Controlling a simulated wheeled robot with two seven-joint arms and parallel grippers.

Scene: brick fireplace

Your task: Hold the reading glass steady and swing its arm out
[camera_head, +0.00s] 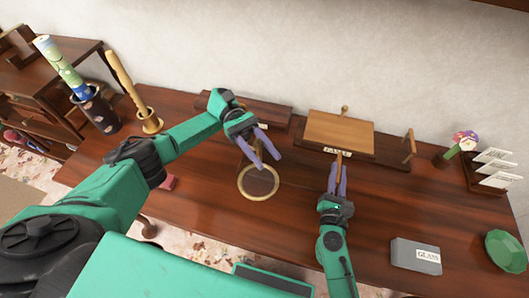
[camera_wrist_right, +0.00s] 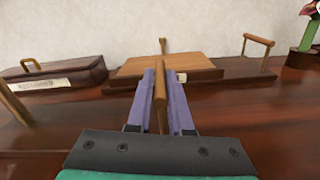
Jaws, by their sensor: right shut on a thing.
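The reading glass (camera_head: 258,196) shows in the head view as a round pale rim with a brownish lens, over the brown desk. My left gripper (camera_head: 267,162) is just above the rim, its purple fingers spread apart. It is unclear whether part of the glass lies between them. My right gripper (camera_head: 336,165) is to the right of the glass. In the right wrist view its fingers (camera_wrist_right: 159,76) are shut on an upright wooden rod (camera_wrist_right: 160,88). The rod's lower end is hidden, and I cannot tell what it belongs to.
A wooden board (camera_head: 340,131) on a dark base stands behind, with a post at its right. A dark case (camera_wrist_right: 60,70) is at back left. A grey box labelled GLASS (camera_head: 415,257), a green dish (camera_head: 506,250) and a card rack (camera_head: 490,178) are at right.

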